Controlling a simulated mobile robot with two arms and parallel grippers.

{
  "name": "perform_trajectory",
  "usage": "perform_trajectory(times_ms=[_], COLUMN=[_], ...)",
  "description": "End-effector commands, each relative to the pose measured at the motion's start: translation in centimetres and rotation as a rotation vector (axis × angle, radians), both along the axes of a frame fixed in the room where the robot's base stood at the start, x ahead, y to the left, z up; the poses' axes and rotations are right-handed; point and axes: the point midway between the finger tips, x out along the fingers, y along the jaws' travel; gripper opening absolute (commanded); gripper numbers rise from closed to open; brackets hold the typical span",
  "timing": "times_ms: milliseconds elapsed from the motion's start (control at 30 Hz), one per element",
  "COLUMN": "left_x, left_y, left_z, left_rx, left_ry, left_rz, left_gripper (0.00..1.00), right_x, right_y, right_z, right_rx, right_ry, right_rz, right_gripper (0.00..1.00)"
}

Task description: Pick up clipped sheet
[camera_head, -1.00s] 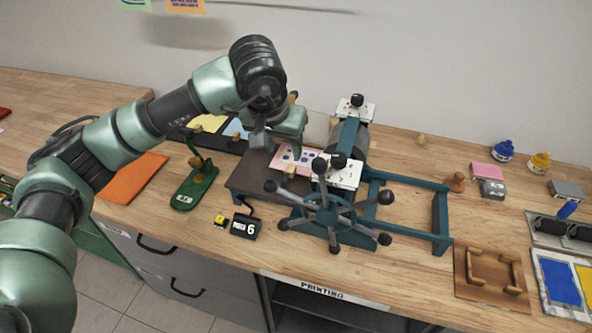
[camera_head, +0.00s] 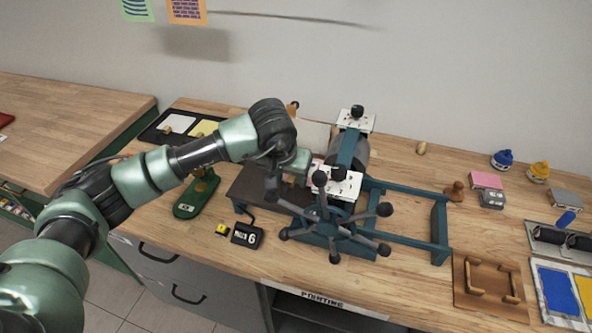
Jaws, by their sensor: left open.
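My left arm comes in from the left, and its gripper (camera_head: 282,184) is over the dark bed (camera_head: 250,186) of the teal press. The gripper is open. My right gripper is not in view.
The press's spoked wheel (camera_head: 322,214) stands close to the right of my gripper. A green stapler-like tool (camera_head: 190,207) and a black number block (camera_head: 247,235) stand nearer the front. A wooden tray (camera_head: 488,284) lies at the right.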

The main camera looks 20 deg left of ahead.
Motion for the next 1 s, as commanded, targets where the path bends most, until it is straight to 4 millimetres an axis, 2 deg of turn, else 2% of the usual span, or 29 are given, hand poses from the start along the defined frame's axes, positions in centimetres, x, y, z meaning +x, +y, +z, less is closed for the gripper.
perform_trajectory(times_ms=[67, 200, 233, 567, 733, 867, 1000], left_x=[0.0, 0.0, 0.0, 0.0, 0.1, 0.1, 0.1], left_y=[0.0, 0.0, 0.0, 0.0, 0.0, 0.0, 0.0], left_z=[0.0, 0.0, 0.0, 0.1, 1.1, 3.0, 6.2], left_rx=[0.000, 0.000, 0.000, 0.000, 0.001, 0.001, 0.001], left_ry=[0.000, 0.000, 0.000, -0.001, -0.004, -0.007, -0.008], left_rz=[0.000, 0.000, 0.000, 0.000, 0.000, 0.000, -0.001], left_gripper=[0.45, 0.07, 0.00, 0.00, 0.00, 0.00, 0.00], right_x=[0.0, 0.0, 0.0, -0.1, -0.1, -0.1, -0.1], right_y=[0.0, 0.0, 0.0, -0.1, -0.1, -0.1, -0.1], right_z=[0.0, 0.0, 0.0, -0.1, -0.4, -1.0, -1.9], right_rx=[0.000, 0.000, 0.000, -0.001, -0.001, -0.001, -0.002], right_ry=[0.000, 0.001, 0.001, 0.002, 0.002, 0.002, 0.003], right_rz=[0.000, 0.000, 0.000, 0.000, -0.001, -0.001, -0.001], right_gripper=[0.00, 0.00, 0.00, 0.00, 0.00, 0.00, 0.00])
